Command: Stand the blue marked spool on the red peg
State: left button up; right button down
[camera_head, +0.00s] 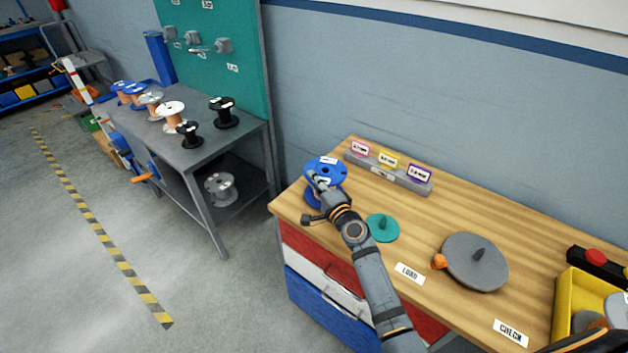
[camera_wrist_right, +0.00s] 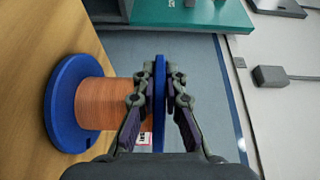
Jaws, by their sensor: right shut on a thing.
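The blue spool (camera_head: 326,165) is at the left end of the wooden bench in the head view. It is upright, with a white label on its top flange. The right wrist view shows its copper-coloured winding (camera_wrist_right: 100,103) between two blue flanges. My right gripper (camera_head: 318,182) is shut on the rim of one flange; its fingers (camera_wrist_right: 160,100) lie on either side of that rim. I cannot tell whether the spool touches the bench. I cannot make out a red peg. A teal disc with a short peg (camera_head: 383,228) stands to the right. My left gripper is not in view.
The wooden bench (camera_head: 455,213) also holds a grey block with coloured labels (camera_head: 385,174), a grey disc with a peg and orange knob (camera_head: 475,270), and a yellow bin (camera_head: 567,305). Several other spools stand on the grey table (camera_head: 200,155) at left.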

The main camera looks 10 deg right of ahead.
jog(key=shift+s+f, duration=0.1)
jog(key=shift+f, duration=0.2)
jog(key=c, duration=1.4)
grip_release()
jog(key=shift+o, duration=0.2)
jog(key=v, duration=1.2)
